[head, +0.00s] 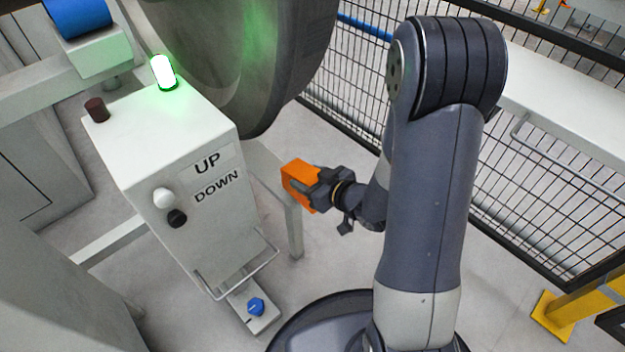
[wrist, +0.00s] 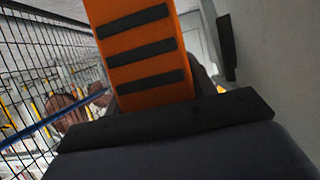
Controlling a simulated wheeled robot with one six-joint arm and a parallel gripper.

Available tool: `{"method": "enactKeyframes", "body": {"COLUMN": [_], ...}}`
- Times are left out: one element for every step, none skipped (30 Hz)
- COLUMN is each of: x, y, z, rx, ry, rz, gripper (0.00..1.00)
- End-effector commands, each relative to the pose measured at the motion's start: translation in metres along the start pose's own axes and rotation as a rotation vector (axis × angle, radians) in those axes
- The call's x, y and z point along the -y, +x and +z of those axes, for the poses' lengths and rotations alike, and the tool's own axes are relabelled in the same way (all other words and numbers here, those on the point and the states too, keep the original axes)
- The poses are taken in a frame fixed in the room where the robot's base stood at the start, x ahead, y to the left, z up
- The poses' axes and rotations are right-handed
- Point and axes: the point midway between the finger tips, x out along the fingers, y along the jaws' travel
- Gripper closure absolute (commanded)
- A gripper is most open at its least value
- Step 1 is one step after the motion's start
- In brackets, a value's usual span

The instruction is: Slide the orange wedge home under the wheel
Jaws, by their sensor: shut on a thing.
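My gripper (head: 322,187) is shut on the orange wedge (head: 299,184), holding it up beside the control box, above the floor. In the wrist view the orange wedge (wrist: 145,55) shows black strips across its face and rises from the dark jaw. The large grey wheel (head: 235,60) stands behind the control box, up and left of the wedge. The wedge is apart from the wheel in the head view. Its far end is cut off in the wrist view.
A light grey control box (head: 185,160) with UP and DOWN buttons has a lit green-white lamp (head: 163,70). A blue knob (head: 256,306) sits low in front. Black mesh fencing (head: 540,200) and a yellow post (head: 570,312) stand at right. A pale frame leg (head: 294,230) is below the wedge.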

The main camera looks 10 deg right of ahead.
Motion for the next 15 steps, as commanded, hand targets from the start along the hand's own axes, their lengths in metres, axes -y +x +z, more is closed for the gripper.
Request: {"method": "enactKeyframes", "body": {"x": [0.001, 0.001, 0.001, 0.001, 0.001, 0.001, 0.000, 0.000, 0.000, 0.001, 0.001, 0.001, 0.001, 0.001, 0.000], "y": [0.005, 0.007, 0.010, 0.013, 0.015, 0.018, 0.020, 0.023, 0.026, 0.028, 0.030, 0.034, 0.036, 0.038, 0.041], "z": [0.000, 0.000, -0.001, -0.001, -0.001, -0.002, -0.002, -0.002, -0.003, -0.003, -0.003, -0.003, -0.004, -0.004, -0.005], "rx": [-0.003, -0.003, -0.002, -0.002, -0.002, -0.002, -0.002, -0.003, -0.003, -0.003, -0.002, -0.002, -0.003, -0.003, -0.004], "ry": [-0.002, -0.002, -0.002, -0.002, -0.001, 0.000, 0.000, 0.000, -0.001, -0.001, -0.001, -0.001, -0.001, -0.001, -0.001], "rz": [-0.002, -0.002, -0.002, -0.002, -0.002, -0.001, -0.001, -0.001, -0.001, -0.002, -0.002, -0.002, -0.001, -0.001, -0.001], "gripper": [0.85, 0.85, 0.85, 0.85, 0.85, 0.85, 0.85, 0.85, 0.85, 0.85, 0.85, 0.85, 0.85, 0.85, 0.85]}}
